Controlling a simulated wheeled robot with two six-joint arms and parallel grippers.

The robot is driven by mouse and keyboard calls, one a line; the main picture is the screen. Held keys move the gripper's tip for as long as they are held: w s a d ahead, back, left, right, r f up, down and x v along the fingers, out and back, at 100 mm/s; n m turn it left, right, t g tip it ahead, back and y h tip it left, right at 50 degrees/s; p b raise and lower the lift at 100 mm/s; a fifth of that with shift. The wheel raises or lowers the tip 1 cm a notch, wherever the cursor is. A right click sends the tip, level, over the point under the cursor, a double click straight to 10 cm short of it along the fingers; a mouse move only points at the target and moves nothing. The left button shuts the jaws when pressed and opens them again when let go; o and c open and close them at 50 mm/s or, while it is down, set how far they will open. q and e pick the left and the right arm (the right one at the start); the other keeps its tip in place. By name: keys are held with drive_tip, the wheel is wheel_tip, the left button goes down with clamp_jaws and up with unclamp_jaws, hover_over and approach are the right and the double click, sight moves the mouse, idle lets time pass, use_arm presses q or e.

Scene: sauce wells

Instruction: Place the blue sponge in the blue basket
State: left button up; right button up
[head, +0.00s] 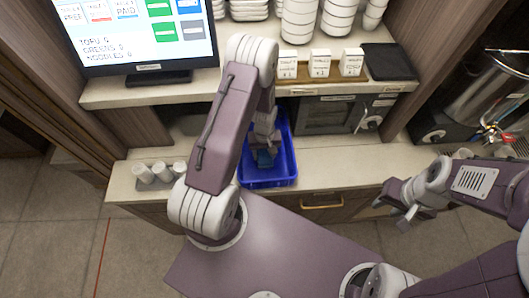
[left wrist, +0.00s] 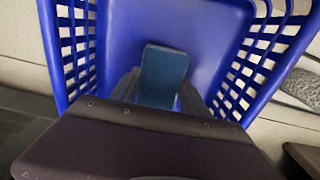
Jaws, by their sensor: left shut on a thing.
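The blue basket (head: 283,172) stands on the lower counter in the middle of the head view. Its blue walls and slotted sides fill much of the left wrist view (left wrist: 205,35). My left gripper (head: 264,153) reaches down inside the basket and is shut on the blue sponge (head: 265,158). The sponge also shows between the two fingers in the left wrist view (left wrist: 163,72). I cannot tell whether the sponge touches the basket floor. My right gripper (head: 398,214) is out to the right, in front of the counter and away from the basket; its fingers look apart.
White cups on a tray (head: 160,172) stand left of the basket. A microwave (head: 328,114) is behind it to the right, under a shelf with cartons (head: 319,63) and stacked bowls. A monitor (head: 140,35) is at the upper left. The counter right of the basket is clear.

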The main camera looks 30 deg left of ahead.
use_arm(q)
drive_tip(key=shift+a, duration=0.1)
drive_tip(key=shift+f, duration=0.2)
drive_tip(key=o, duration=1.5)
drive_tip(key=shift+c, duration=0.2)
drive_tip(key=shift+r, duration=0.1)
